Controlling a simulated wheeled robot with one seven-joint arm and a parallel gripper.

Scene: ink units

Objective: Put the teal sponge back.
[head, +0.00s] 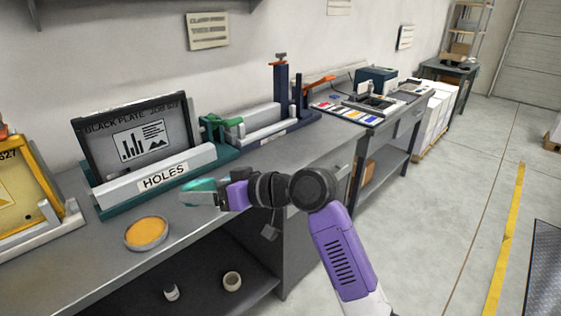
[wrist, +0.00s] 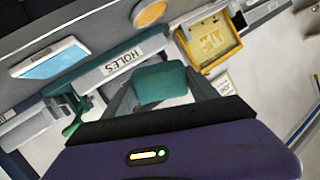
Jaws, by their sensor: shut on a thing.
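The teal sponge (head: 197,192) is in my gripper (head: 214,194), above the bench in front of the rack marked HOLES (head: 160,180). In the wrist view the sponge (wrist: 160,83) sits between the two dark fingers, which are shut on it. The sponge is apart from the rack and bench as far as I can tell. A shallow tray with a light blue inside and a pale rim (wrist: 72,42) shows on the bench in the wrist view. I do not see that tray in the head view, where my arm covers part of the bench.
A round dish with an orange inside (head: 146,233) stands near the bench's front edge; it also shows in the wrist view (wrist: 150,12). A black plate (head: 135,130) stands in the rack. A yellow frame (head: 22,190) is at left. A green clamp (head: 222,131) is behind my gripper.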

